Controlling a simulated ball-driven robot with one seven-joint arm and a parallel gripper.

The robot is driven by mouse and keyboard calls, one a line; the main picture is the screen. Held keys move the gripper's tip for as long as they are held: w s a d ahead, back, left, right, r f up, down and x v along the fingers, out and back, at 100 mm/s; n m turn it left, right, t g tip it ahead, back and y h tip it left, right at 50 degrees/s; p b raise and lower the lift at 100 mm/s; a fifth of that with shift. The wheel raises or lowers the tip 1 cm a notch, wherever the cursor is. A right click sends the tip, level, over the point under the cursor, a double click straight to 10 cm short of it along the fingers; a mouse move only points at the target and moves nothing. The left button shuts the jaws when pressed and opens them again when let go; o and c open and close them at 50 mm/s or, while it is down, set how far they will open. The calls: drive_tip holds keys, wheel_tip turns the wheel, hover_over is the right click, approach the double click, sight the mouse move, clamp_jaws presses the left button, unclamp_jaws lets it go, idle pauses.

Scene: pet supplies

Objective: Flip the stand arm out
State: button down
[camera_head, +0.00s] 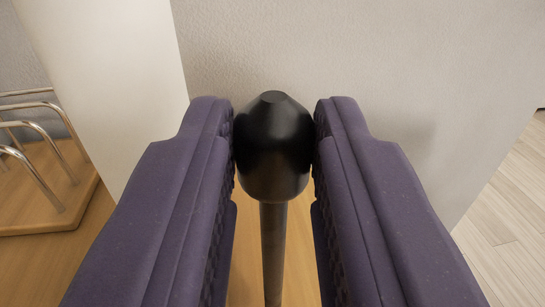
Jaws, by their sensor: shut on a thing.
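The stand arm shows as a dark rod (273,250) with a rounded black knob (273,150) at its upper end. The knob is in the middle of the view, close to a pale wall. My gripper (273,155) has two purple padded fingers, one on each side of the knob. The fingers are shut on the knob, with their textured inner pads against its sides. The rod runs down between the fingers and out of the bottom of the frame. The rest of the stand is hidden.
A pale textured wall (370,60) stands behind the knob, and a white upright panel (110,70) is at the left. A wooden base with curved metal bars (40,160) is at the far left. Light plank floor (510,210) shows at the right.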

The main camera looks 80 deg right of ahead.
idle(0.4)
drive_tip(key=c, duration=0.9)
unclamp_jaws()
drive_tip(key=shift+a, duration=0.1)
drive_tip(key=a, duration=0.5)
drive_tip(key=s+a+p, duration=0.1)
drive_tip(key=a, duration=0.1)
drive_tip(key=shift+a, duration=0.25)
